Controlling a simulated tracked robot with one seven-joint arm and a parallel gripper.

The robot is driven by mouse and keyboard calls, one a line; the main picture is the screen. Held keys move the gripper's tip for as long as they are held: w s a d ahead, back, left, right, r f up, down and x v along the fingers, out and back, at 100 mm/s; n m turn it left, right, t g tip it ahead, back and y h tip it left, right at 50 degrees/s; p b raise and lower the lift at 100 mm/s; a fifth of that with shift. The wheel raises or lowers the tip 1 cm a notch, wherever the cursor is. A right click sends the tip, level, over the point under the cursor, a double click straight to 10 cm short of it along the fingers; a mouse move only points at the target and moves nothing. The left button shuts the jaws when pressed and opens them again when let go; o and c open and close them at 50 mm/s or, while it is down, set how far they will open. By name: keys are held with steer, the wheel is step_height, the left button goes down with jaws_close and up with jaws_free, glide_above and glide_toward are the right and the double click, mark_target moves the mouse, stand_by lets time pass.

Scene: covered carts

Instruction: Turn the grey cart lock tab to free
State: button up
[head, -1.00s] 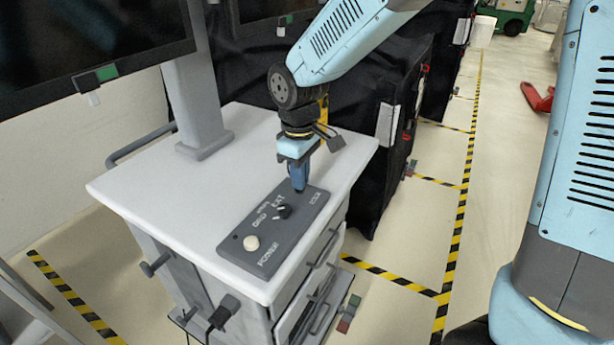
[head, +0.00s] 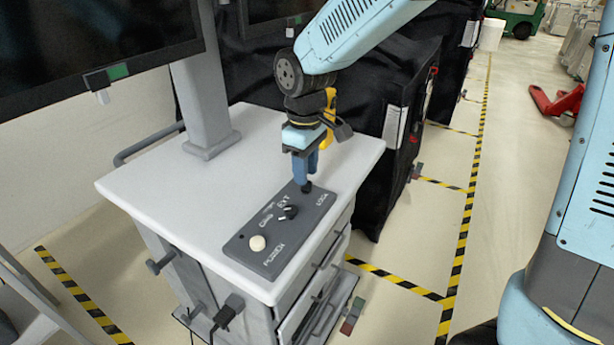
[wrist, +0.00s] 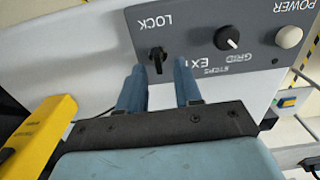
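The lock tab (wrist: 157,58) is a small dark knob by the word LOCK on the dark grey panel (wrist: 205,20) in the wrist view. In the head view it is a small dark shape (head: 306,187) at the panel's far end, just below my fingertips. My gripper (wrist: 159,68) is open, with one blue finger on each side of the tab. A gap shows between the tab and each finger, so it is not gripped. In the head view my gripper (head: 305,172) points down over the panel (head: 285,240). Whether the fingertips touch the panel I cannot tell.
A second dark knob (head: 289,212) and a cream power button (head: 257,243) sit on the same panel. The white cart top (head: 165,185) is otherwise clear around it. A grey post (head: 200,105) carries a screen behind. Black covered carts (head: 385,160) stand beyond.

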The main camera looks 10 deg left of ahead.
step_height(320, 180, up, 11)
steer(key=shift+r, duration=0.15)
stand_by(0.4)
steer(key=s+d+r+m+t, duration=0.1)
steer(key=s+d+m+t, duration=0.1)
steer(key=d, duration=0.8)
steer(key=s+d+r+m+t, duration=0.1)
steer(key=s+d+m, duration=0.4)
steer(key=d, duration=0.6)
steer(key=s+d+r+m+t, duration=0.1)
steer(key=s+d+m+t, duration=0.1)
steer(key=d+m, duration=0.4)
steer(key=s+d, duration=0.1)
steer(key=d, duration=0.4)
steer(key=shift+s+m+t, duration=0.3)
steer(key=shift+s+m, duration=0.05)
steer(key=shift+m, duration=0.05)
